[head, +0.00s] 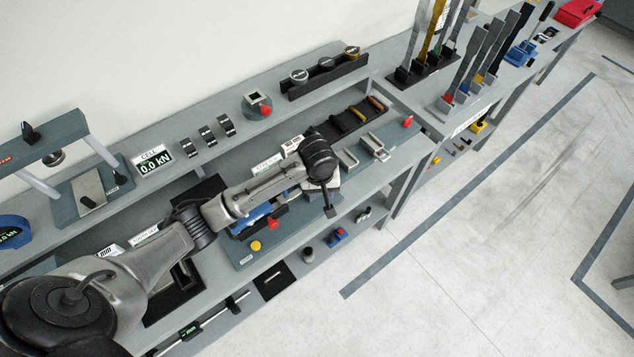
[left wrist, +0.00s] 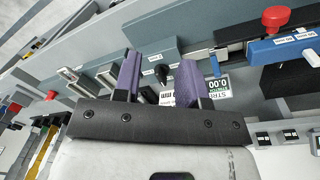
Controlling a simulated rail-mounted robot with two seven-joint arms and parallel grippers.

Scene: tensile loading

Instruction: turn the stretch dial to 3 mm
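In the left wrist view, a small black dial (left wrist: 161,72) sits on the face of a grey box (left wrist: 150,52). It shows between the two purple fingers of my left gripper (left wrist: 160,64). The fingers stand apart on either side of it, and I cannot tell whether they touch it. In the head view my left gripper (head: 330,208) points down over the middle of the bench, and my wrist hides the dial. My right gripper is in neither view.
A blue unit (left wrist: 285,46) with a red knob (left wrist: 276,17) lies to the right in the left wrist view. In the head view, a cell readout (head: 153,161) shows 0.0 kN on the upper shelf. Metal holders (head: 374,146) stand right of my wrist. The floor (head: 480,260) is clear.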

